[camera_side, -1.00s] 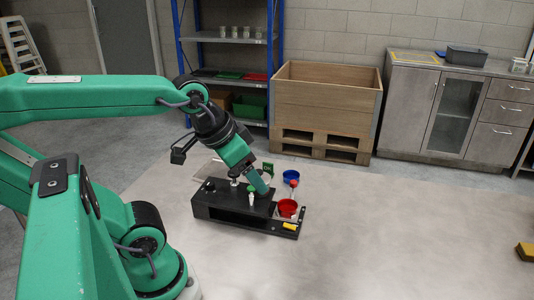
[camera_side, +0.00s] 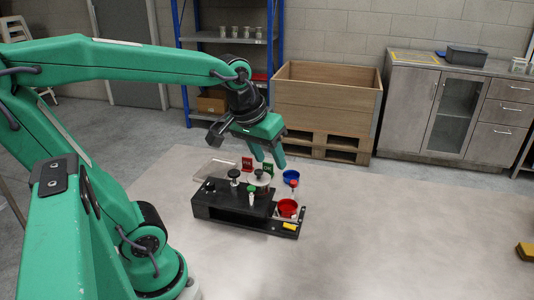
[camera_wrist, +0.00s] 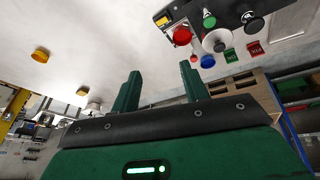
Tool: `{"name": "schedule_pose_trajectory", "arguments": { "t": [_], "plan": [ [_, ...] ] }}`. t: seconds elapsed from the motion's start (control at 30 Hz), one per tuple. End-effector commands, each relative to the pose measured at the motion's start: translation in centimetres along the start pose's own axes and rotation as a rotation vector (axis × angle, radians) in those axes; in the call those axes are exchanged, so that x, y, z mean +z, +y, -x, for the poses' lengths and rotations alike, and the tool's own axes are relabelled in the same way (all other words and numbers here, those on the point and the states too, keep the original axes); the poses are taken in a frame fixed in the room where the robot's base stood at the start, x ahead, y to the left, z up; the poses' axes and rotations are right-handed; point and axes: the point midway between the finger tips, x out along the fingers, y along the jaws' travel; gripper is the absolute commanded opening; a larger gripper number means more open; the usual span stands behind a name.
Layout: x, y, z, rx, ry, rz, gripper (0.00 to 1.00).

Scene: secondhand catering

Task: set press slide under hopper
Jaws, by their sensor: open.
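A black press body (camera_side: 215,204) stands on the pale floor mat in the side view. Its low slide (camera_side: 270,229) sticks out to the right with a yellow block (camera_side: 290,226) at its front edge. A red bowl (camera_side: 287,208) sits on the slide's outer part, to the right of the body; it also shows in the wrist view (camera_wrist: 181,36). On top are a green knob (camera_side: 252,190), a black knob (camera_side: 234,174) and a pale disc (camera_side: 259,181) with a dark knob. I cannot tell which part is the hopper. My gripper (camera_side: 270,163) is open and empty, above and behind the press.
A blue bowl (camera_side: 291,176) and a red-topped post (camera_side: 293,184) stand near the slide. A red card (camera_side: 247,163), a green card (camera_side: 268,169) and a clear tray (camera_side: 215,167) are behind the press. A wooden crate (camera_side: 325,105) stands farther back. The mat to the right is mostly clear.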

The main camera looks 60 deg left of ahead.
Motion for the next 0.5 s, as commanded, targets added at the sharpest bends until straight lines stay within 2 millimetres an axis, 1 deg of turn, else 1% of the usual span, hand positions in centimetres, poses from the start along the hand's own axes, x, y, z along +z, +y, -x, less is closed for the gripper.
{"name": "schedule_pose_trajectory", "arguments": {
  "t": [0.1,0.27,0.5],
  "plan": [
    [-2.0,-0.3,-1.1,-0.023,-0.035,0.114,0.45],
    [-4.5,-0.7,-2.6,-0.054,-0.075,0.269,0.45],
    [-8.1,-1.9,-5.7,-0.107,-0.128,0.501,0.45]
  ]
}}
